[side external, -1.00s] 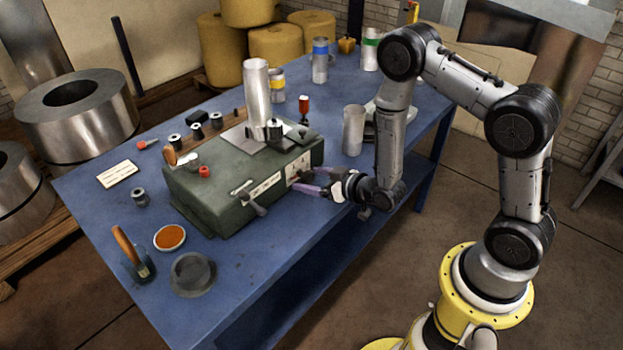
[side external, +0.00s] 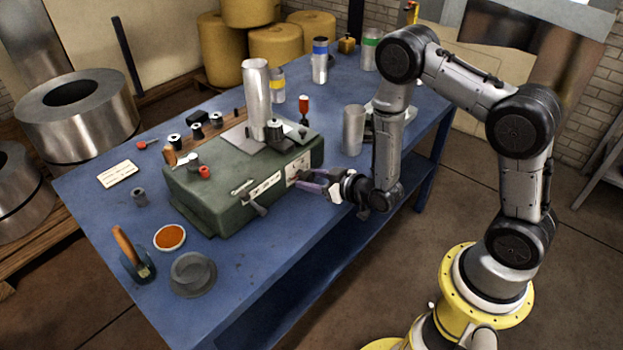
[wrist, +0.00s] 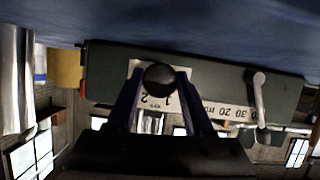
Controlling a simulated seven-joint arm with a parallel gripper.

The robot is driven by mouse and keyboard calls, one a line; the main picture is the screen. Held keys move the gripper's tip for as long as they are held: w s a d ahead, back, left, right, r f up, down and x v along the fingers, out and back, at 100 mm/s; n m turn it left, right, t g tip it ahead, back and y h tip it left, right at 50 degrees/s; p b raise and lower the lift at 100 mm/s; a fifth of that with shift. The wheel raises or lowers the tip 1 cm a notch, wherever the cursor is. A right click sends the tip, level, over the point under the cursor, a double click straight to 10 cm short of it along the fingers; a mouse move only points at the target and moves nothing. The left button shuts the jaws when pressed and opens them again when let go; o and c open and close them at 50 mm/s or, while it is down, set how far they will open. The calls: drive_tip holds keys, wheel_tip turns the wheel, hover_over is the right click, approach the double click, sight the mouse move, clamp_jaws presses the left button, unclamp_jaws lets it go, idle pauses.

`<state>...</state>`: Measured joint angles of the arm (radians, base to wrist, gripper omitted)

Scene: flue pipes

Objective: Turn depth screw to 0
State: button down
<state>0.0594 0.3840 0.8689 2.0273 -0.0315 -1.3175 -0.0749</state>
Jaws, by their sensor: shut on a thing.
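The green machine (side external: 205,205) stands on the blue bench, a tall metal pipe (side external: 256,100) upright on its top. The depth screw's round dark knob (wrist: 159,77) sits before a white dial plate (wrist: 135,72) on the machine's front, where the figures 1 and 2 show upside down. My gripper (side external: 300,184) is level with this front face, shut on the knob, with one finger on each side. In the side view the fingers hide the knob. The knob covers part of the dial, and I cannot read its setting.
A lever (side external: 256,207) juts from the front face beside a millimetre scale (wrist: 228,110). A loose metal cylinder (side external: 353,130) stands behind my gripper. A brush (side external: 133,255) and round dishes lie at the bench's near left.

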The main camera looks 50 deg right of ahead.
idle(0.3)
drive_tip(key=shift+c, duration=1.5)
unclamp_jaws()
drive_tip(key=shift+s, duration=0.1)
drive_tip(key=v, duration=1.3)
drive_tip(key=shift+s+a+r, duration=0.15)
drive_tip(key=shift+s+r, duration=0.05)
drive_tip(key=shift+s, duration=0.05)
